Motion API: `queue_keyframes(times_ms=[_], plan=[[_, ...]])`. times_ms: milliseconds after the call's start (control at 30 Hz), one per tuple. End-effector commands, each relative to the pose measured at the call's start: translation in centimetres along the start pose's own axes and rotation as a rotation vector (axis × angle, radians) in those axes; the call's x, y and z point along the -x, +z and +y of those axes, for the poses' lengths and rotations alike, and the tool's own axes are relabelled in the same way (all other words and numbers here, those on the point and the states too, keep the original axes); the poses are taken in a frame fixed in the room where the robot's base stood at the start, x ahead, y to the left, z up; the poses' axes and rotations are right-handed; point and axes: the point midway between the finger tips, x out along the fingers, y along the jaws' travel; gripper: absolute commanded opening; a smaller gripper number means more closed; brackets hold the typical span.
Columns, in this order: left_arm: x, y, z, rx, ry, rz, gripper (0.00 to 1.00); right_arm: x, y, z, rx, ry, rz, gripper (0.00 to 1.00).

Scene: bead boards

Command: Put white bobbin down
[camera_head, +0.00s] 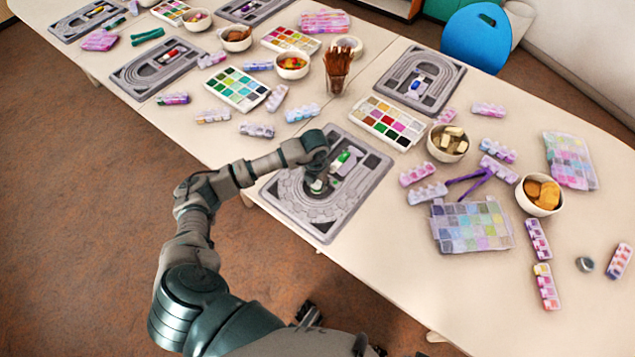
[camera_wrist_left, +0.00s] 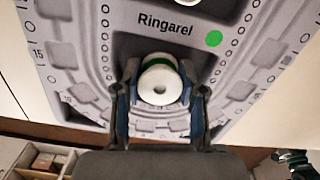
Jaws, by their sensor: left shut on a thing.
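The white bobbin (camera_wrist_left: 160,84) is a round white spool with a hole in its end and a green band behind. In the left wrist view it sits between the two fingers of my left gripper (camera_wrist_left: 160,92), which is shut on it. In the head view my left gripper (camera_head: 318,184) is low over the grey bead board (camera_head: 289,205), and the bobbin is mostly hidden. The board also fills the left wrist view, with "Ringarel" and a green dot printed on it. I cannot tell whether the bobbin touches the board. My right gripper is not clearly seen.
A paint palette (camera_head: 389,122), a cup of brown sticks (camera_head: 337,72) and a bowl of pale pieces (camera_head: 447,143) stand beyond the board. A pastel bead box (camera_head: 471,226) lies to its right.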

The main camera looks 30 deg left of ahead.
Motion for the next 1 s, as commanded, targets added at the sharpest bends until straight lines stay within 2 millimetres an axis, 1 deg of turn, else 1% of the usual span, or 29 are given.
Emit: queue_keyframes(times_ms=[33,67,100,367,467,567,633,800,900,1000], plan=[[0.0,0.0,0.0,0.0,0.0,0.0,0.48,-0.1,0.1,0.0,0.001,0.001,-0.003,0.21],[0.0,0.0,0.0,0.0,0.0,0.0,0.55,-0.1,0.1,0.0,0.001,0.001,-0.004,0.21],[0.0,0.0,0.0,0.0,0.001,0.0,0.65,-0.2,0.2,0.1,0.001,0.001,-0.005,0.21],[0.0,0.0,0.0,0.0,0.001,0.0,0.65,-0.2,0.2,0.1,0.003,0.002,-0.006,0.21],[0.4,0.0,0.0,0.0,0.001,-0.001,0.65,-0.2,0.2,0.1,0.003,0.002,-0.004,0.21],[1.6,0.1,0.0,0.001,0.002,-0.003,0.65,-0.1,0.1,0.0,0.004,0.001,0.0,0.21],[3.1,0.1,0.0,0.0,0.0,-0.005,0.65,-1.2,0.5,-0.1,0.007,-0.001,-0.009,0.21],[7.1,0.1,0.0,0.001,0.0,-0.007,0.65,-2.6,1.0,-0.2,0.007,-0.002,-0.012,0.21],[9.1,0.1,0.0,0.0,0.0,-0.005,0.65,-3.2,1.2,-0.2,0.007,-0.002,-0.014,0.21],[10.7,0.1,-0.1,0.0,0.0,-0.004,0.65,-3.8,1.4,-0.2,0.007,-0.002,-0.015,0.21]])
